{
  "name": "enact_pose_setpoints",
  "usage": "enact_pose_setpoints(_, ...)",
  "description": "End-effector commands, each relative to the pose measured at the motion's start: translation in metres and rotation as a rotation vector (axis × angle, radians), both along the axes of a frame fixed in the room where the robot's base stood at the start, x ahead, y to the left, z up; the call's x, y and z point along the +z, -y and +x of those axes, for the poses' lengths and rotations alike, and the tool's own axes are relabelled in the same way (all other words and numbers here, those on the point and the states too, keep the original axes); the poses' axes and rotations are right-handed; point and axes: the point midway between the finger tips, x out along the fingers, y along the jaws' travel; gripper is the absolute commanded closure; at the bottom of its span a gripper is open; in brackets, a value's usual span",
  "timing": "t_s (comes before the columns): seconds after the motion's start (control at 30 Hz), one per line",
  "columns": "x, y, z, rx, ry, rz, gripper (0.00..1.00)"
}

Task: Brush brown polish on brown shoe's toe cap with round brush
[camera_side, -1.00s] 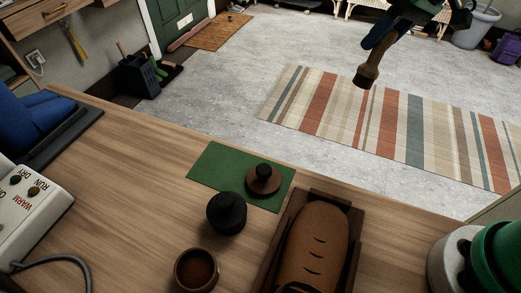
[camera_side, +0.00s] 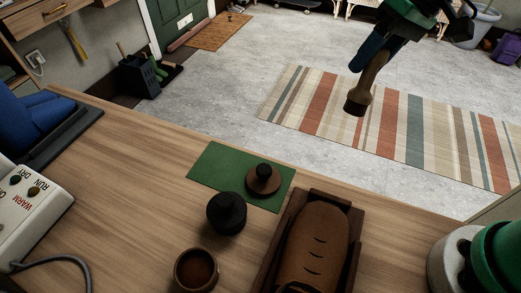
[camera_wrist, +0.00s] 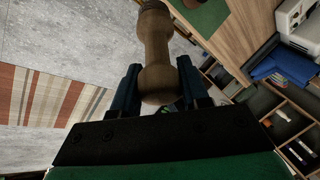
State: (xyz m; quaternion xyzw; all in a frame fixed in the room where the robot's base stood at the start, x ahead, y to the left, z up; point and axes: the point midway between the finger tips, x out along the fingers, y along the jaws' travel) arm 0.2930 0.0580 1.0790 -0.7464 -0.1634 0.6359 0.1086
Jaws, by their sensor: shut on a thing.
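My gripper (camera_side: 368,58) is in the air at the upper right of the side view, beyond the bench. The brush also shows in the wrist view (camera_wrist: 156,45), between the blue fingers (camera_wrist: 158,78). The brown shoe (camera_side: 318,235) lies in a dark wooden cradle (camera_side: 358,225) at the bench's near edge, toe cap toward the far side. An open round pot (camera_side: 196,268) with brown polish stands left of the shoe. The brush touches neither.
A brown disc with a black knob (camera_side: 263,182) sits on the mat. A green-topped thing (camera_side: 492,245) stands at right, a white control box (camera_side: 30,205) at left.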

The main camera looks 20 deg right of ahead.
Motion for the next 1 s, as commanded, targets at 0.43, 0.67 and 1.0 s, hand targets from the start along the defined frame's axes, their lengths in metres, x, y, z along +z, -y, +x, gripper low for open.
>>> enact_pose_setpoints(0.43,-0.011,-0.07,-0.1,0.09,-0.24,-0.057,1.0)
enact_pose_setpoints(0.67,-0.026,-0.074,-0.106,0.09,-0.247,-0.06,1.0)
enact_pose_setpoints(1.0,-0.06,-0.08,-0.111,0.09,-0.246,-0.06,1.0)
